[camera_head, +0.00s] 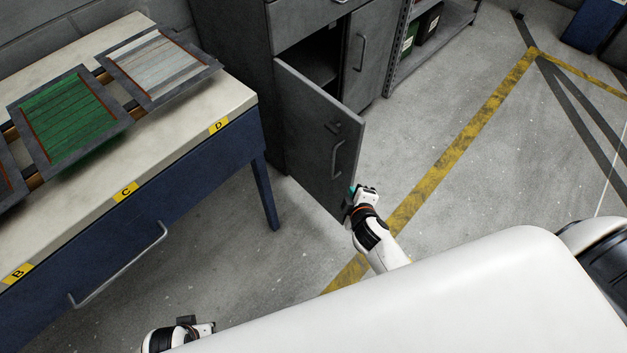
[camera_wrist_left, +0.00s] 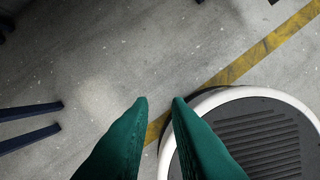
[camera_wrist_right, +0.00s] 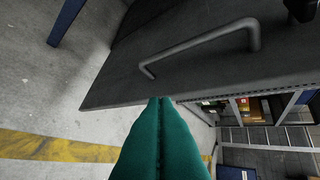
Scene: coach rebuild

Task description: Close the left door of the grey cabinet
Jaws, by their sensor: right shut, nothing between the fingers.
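The grey cabinet (camera_head: 232,62) stands at the top middle of the head view. Its left door (camera_head: 310,135) is swung wide open, showing the dark inside. The door's bar handle (camera_head: 338,157) faces the camera side; the door (camera_wrist_right: 200,75) and handle (camera_wrist_right: 200,47) also fill the upper right wrist view. The cabinet's right door (camera_head: 369,55) looks closed. My right gripper (camera_head: 352,191) is shut and empty, its green fingertips (camera_wrist_right: 160,100) close to the door's free edge; I cannot tell whether they touch. My left gripper (camera_wrist_left: 160,100) is open and empty above the floor, far from the door.
A blue workbench (camera_head: 130,220) with a pale top holding framed panels stands to the left; its leg (camera_head: 265,190) is near the cabinet. A shelf rack (camera_head: 430,45) with boxes stands right of the cabinet. The floor (camera_head: 450,170) with a yellow line is clear.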

